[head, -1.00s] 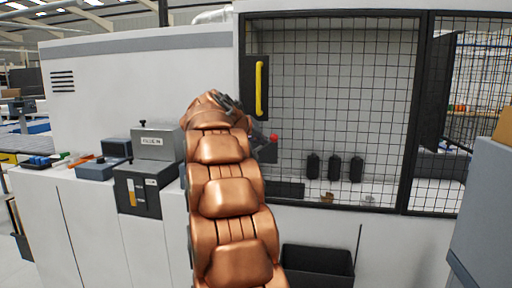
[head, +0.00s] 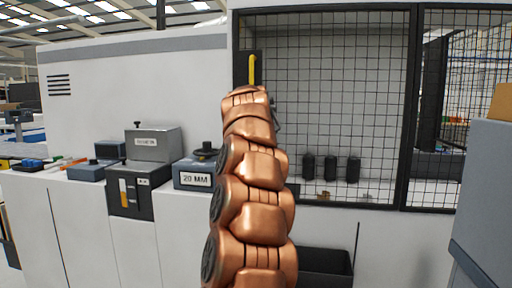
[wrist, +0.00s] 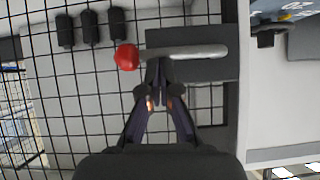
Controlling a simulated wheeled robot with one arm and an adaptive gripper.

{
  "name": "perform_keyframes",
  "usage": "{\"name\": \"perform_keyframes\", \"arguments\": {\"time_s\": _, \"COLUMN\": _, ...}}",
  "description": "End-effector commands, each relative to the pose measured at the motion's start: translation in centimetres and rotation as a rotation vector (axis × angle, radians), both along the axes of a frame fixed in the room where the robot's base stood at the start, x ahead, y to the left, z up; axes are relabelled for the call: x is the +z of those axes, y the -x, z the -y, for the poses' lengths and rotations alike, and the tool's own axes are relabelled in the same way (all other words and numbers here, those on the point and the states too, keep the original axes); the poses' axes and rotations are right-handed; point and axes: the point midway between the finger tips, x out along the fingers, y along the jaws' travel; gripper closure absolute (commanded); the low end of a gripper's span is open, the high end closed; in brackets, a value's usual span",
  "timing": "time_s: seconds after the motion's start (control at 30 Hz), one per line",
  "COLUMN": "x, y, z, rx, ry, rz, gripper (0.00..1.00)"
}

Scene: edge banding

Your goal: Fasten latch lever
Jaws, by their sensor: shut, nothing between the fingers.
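The latch lever (wrist: 190,52) is a grey bar with a red ball knob (wrist: 126,57) at its left end in the wrist view. It lies level across a dark latch plate (wrist: 215,68) on the door frame. My gripper (wrist: 157,72) is shut and empty, with its fingertips right at the bar's edge near the knob; I cannot tell whether they touch it. In the head view my copper arm hides the lever and nearly all of the gripper. The yellow door handle (head: 252,70) shows above the arm.
The mesh door (head: 335,100) stands beside the lever, with several black cylinders (head: 330,168) behind it. A "20 MM" box (head: 194,175) and a grey box (head: 152,143) sit on the left counter. A dark bin (head: 323,262) is below.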

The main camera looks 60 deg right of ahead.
Motion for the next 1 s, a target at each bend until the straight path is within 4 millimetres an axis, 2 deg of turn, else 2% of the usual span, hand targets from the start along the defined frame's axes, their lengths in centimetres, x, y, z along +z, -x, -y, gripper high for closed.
{"name": "perform_keyframes", "arguments": {"time_s": 0.57, "x": 0.1, "y": 0.2, "z": 0.1, "rx": -0.002, "ry": -0.002, "rz": 0.005, "gripper": 1.00}}
{"name": "perform_keyframes", "arguments": {"time_s": 0.77, "x": 1.6, "y": 0.1, "z": -0.2, "rx": 0.000, "ry": -0.001, "rz": 0.006, "gripper": 1.00}}
{"name": "perform_keyframes", "arguments": {"time_s": 0.97, "x": 4.6, "y": 0.0, "z": -0.9, "rx": 0.002, "ry": -0.002, "rz": 0.006, "gripper": 1.00}}
{"name": "perform_keyframes", "arguments": {"time_s": 1.0, "x": 4.5, "y": 0.2, "z": -1.6, "rx": 0.003, "ry": -0.001, "rz": 0.007, "gripper": 1.00}}
